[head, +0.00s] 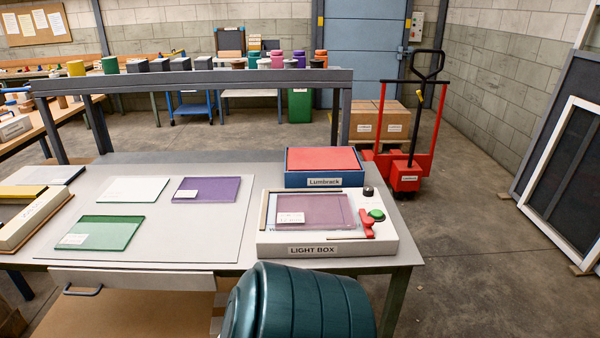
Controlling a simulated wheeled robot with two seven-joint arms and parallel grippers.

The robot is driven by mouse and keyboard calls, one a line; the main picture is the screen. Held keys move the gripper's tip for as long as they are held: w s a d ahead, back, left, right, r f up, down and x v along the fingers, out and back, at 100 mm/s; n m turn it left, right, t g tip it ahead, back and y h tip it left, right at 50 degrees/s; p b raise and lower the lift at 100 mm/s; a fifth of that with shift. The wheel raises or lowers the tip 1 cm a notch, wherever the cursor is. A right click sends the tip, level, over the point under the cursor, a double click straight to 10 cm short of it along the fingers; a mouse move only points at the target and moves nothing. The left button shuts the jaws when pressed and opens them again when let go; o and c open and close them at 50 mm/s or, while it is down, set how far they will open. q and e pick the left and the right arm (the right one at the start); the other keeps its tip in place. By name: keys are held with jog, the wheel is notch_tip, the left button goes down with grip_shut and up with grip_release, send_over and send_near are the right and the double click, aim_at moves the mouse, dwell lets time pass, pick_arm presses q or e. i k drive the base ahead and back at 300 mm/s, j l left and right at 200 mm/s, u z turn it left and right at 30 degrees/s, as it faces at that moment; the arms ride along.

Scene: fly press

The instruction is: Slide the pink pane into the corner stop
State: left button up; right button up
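A mauve-pink see-through pane (330,207) lies on the white light box (370,248) at the right of the table, with a small white label on its left part. A thin wooden strip (264,210) runs along the box's left side, and another light strip (348,237) lies near its front right. A red fitting (367,226) sits near the pane's front right corner. I cannot tell which of these parts form the corner stop, or whether the pane touches them. Neither of my grippers is in view.
A purple pane (220,187), a whitish pane (132,189) and a green pane (118,229) lie on the grey mat (190,246). A blue box (325,182) with a red top stands behind the light box. A green button (376,214) and black knob (368,191) are on the light box.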

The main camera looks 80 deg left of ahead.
aim_at(320, 211)
jog(key=u, duration=2.6)
jog(key=i+j+u, duration=0.35)
jog(key=i, duration=0.35)
